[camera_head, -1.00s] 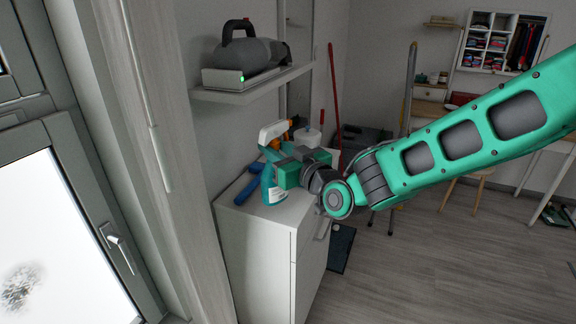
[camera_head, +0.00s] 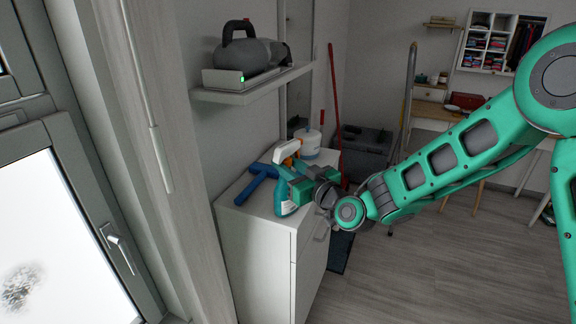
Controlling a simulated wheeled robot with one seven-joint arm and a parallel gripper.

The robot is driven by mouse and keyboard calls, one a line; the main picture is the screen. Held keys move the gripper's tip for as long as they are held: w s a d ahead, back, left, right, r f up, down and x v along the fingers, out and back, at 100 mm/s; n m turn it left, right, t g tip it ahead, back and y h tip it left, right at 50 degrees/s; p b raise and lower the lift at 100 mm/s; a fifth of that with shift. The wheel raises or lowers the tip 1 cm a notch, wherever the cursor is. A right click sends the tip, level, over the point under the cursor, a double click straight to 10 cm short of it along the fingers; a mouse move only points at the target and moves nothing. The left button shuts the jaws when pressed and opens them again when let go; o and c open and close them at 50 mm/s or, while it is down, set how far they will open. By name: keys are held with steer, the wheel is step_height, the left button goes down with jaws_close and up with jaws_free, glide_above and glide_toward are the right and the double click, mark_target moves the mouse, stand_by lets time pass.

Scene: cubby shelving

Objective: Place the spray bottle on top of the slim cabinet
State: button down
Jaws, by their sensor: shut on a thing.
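My gripper (camera_head: 290,186) comes in from the right and is shut on the bottle's body, below the spray head. The green fingers hide part of the bottle.
A blue tool (camera_head: 258,182) lies on the cabinet top, left of the bottle. A white container (camera_head: 309,144) stands behind. A wall shelf (camera_head: 254,92) above carries a grey handheld appliance (camera_head: 247,58). A window frame (camera_head: 88,190) is at left; floor at right is open.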

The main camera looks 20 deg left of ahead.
steer(key=c, duration=1.4)
jaws_free()
steer(key=shift+c, duration=0.2)
steer(key=v, duration=1.2)
